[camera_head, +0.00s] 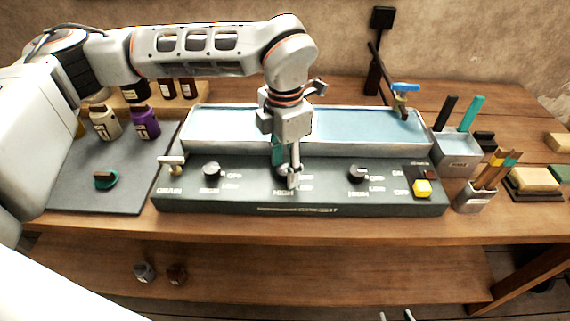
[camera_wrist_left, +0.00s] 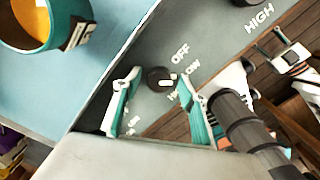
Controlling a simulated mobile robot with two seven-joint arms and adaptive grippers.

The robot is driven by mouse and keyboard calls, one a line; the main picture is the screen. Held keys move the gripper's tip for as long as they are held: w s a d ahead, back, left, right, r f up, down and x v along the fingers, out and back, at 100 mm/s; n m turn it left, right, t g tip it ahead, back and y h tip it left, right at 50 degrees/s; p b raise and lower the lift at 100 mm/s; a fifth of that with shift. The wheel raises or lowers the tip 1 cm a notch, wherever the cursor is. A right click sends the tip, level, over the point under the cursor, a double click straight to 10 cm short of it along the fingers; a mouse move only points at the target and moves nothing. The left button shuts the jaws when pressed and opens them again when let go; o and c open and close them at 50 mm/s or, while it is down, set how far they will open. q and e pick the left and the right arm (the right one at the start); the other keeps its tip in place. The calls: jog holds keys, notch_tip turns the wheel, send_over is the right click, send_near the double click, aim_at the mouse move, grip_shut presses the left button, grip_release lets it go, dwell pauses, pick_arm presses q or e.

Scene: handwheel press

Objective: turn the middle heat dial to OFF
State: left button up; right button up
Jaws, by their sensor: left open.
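The middle heat dial (camera_wrist_left: 160,79) is a black knob with a white mark in the left wrist view. The mark appears to face right, roughly toward the LOW lettering below OFF. In the head view my left gripper (camera_head: 290,180) hides most of this dial. My left gripper (camera_wrist_left: 158,104) is open, with one finger on each side of the dial in the wrist view; I cannot tell whether either finger touches it. Two small tips at the bottom edge of the head view seem to be my right gripper (camera_head: 396,315), mostly out of frame.
The left dial (camera_head: 211,169) and right dial (camera_head: 357,174) flank it on the dark panel (camera_head: 240,201). A water tray (camera_head: 436,150) lies behind. A teal cup (camera_wrist_left: 60,22) is near the gripper.

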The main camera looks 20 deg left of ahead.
pick_arm(q)
jog(key=shift+f, duration=0.15)
jog(key=c, duration=1.1)
jog(key=shift+n, duration=0.4)
jog(key=n, duration=0.3)
jog(key=shift+w+n, duration=0.1)
jog(key=shift+n, duration=0.3)
jog(key=shift+a+n, duration=0.1)
jog(key=shift+n, duration=2.1)
